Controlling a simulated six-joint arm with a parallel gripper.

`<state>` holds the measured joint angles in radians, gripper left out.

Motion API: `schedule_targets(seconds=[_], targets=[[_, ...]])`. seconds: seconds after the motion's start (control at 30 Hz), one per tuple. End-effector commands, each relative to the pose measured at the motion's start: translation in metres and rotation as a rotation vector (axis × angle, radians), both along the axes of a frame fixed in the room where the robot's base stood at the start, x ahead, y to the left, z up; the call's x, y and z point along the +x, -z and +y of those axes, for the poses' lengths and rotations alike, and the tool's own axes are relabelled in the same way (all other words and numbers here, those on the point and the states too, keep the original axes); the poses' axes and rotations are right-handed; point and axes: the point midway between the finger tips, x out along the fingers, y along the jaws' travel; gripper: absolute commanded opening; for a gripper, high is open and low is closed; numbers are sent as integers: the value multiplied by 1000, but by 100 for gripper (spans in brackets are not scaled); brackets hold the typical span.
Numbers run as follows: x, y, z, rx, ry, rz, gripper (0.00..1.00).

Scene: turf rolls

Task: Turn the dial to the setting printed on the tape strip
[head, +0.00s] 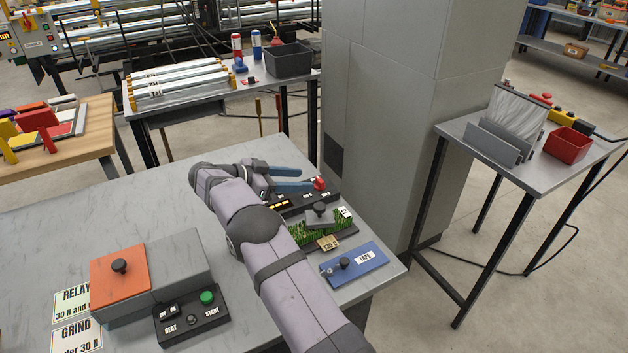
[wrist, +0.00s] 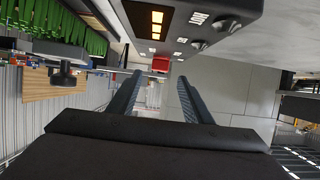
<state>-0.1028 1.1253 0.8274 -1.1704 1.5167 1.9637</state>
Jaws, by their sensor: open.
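My gripper (head: 310,180) is open, its two blue fingers above the far end of a dark control box (head: 290,207). In the wrist view my gripper (wrist: 160,77) has nothing between its fingers. The box has lit orange windows (wrist: 156,28) and small dark knobs (wrist: 196,46) with white markings. A red knob (head: 320,183) shows close to the fingertips; a red part (wrist: 160,63) also shows beyond them in the wrist view. I cannot tell which knob is the dial. A tan printed tag (head: 328,243) lies by the turf; its text is unreadable, and I cannot tell if it is the tape strip.
Green turf (head: 302,236) with a black-knobbed grey block (head: 321,216) stands beside the box. A grey pillar (head: 385,130) rises behind.

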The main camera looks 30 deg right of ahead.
Motion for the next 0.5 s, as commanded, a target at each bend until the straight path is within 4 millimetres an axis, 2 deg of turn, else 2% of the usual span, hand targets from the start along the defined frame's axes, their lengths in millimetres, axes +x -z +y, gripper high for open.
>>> schedule_targets(seconds=[0.3, 0.5], targets=[[-1, 14, -39, 1, 1, 4, 45], [0, 21, -52, 2, 0, 2, 45]])
